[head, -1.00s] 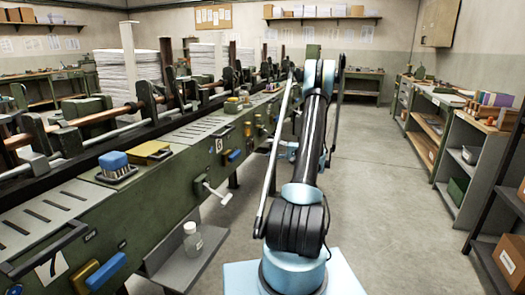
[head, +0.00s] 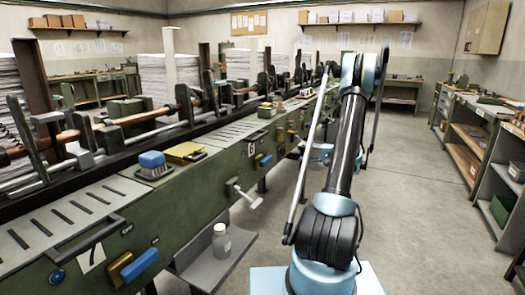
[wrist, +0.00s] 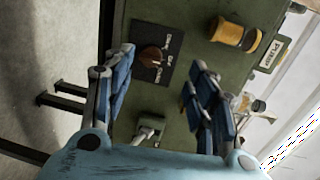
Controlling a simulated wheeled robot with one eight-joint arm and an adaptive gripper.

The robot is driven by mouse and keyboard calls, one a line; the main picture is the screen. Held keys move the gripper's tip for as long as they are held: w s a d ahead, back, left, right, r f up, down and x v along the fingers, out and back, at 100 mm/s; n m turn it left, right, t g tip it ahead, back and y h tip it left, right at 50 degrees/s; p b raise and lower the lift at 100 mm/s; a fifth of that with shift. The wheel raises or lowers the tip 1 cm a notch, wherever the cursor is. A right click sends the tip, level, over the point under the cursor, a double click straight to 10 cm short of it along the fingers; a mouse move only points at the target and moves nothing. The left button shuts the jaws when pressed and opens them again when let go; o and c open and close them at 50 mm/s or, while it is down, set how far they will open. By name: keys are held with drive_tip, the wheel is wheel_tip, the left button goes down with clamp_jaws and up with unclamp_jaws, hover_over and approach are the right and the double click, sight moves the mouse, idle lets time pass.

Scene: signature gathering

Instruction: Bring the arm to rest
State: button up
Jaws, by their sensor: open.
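My arm (head: 345,145) rises from its light blue base and bends at an elbow high in the head view, beside the long green machine (head: 195,185). In the wrist view my gripper (wrist: 162,60) has its two blue-padded fingers spread apart with nothing between them. Beyond the fingers is a green machine panel with a brown knob (wrist: 151,57) on a black plate and a yellow cylinder (wrist: 235,36). In the head view the gripper is mostly hidden behind the arm.
A clear bottle (head: 221,240) stands on a low grey shelf (head: 228,262) at the machine's side. A white handle (head: 243,194) juts out from the machine. Shelving (head: 468,140) lines the right side. The floor (head: 415,200) between is clear.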

drive_tip(key=s+a+r+n+g+h, duration=0.1)
drive_tip(key=s+a+r+g+h, duration=0.2)
drive_tip(key=s+a, duration=0.55)
drive_tip(key=s+a+r+n+g+h, duration=0.1)
drive_tip(key=s+a+r+g+h, duration=0.15)
drive_tip(key=s+a+r, duration=0.65)
drive_tip(key=s+d+f+n+h, duration=0.1)
drive_tip(key=s+d+f+h, duration=0.2)
drive_tip(key=s, duration=0.7)
drive_tip(key=s+d+f+n+h, duration=0.1)
drive_tip(key=s+f, duration=0.4)
drive_tip(key=s, duration=0.6)
drive_tip(key=s+d+f+n+h, duration=0.2)
drive_tip(key=s+d+f+h, duration=0.2)
drive_tip(key=s, duration=0.7)
drive_tip(key=shift+d+f+h, duration=0.15)
drive_tip(key=shift+d+h, duration=0.2)
drive_tip(key=shift+h, duration=0.2)
drive_tip(key=shift+g, duration=0.25)
